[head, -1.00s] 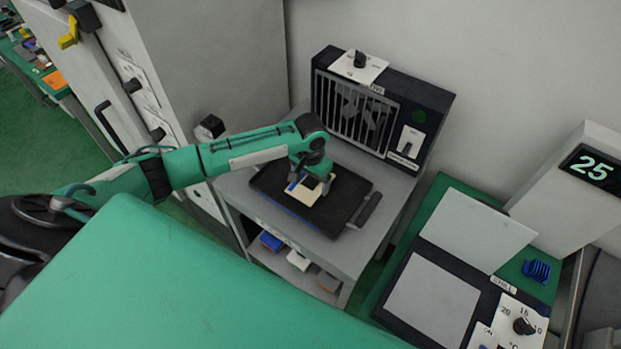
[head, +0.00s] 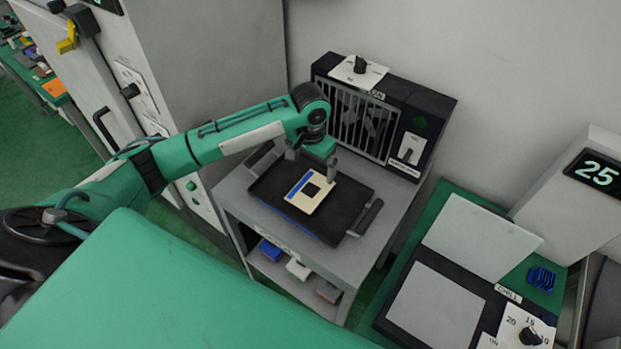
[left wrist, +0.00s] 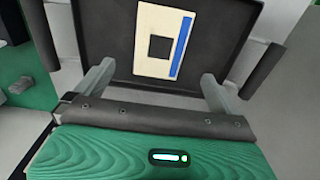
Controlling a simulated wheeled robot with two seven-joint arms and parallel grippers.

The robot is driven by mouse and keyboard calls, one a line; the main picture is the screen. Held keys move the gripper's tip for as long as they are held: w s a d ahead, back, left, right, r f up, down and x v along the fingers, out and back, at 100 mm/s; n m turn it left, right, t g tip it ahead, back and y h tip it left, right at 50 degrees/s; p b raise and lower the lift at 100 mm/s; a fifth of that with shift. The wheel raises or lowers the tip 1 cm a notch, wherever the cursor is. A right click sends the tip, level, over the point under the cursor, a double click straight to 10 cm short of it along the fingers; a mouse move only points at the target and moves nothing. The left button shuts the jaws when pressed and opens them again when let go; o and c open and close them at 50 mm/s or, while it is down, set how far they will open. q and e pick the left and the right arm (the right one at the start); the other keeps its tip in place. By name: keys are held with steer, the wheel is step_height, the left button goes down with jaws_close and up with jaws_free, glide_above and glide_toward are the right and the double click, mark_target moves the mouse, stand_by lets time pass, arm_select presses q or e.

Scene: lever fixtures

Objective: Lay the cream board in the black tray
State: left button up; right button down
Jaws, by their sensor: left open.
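The cream board (head: 318,194), with a dark square and a blue strip along one edge, lies flat in the black tray (head: 335,222) on a grey cart. In the left wrist view the board (left wrist: 152,58) lies inside the rim of the tray (left wrist: 120,18). My left gripper (head: 312,163) is above the tray's far side, apart from the board. Its two fingers (left wrist: 157,85) are spread wide with nothing between them. My right gripper does not show in either view.
A black fan unit (head: 425,135) with a grille and switch stands at the cart's back edge. Blue and white items (head: 298,268) sit on the cart's lower shelf. A bench with a chill plate (head: 435,305) and an open pale lid (head: 480,235) stands to the right.

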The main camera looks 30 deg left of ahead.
arm_select(q)
steer(key=shift+r, duration=1.2)
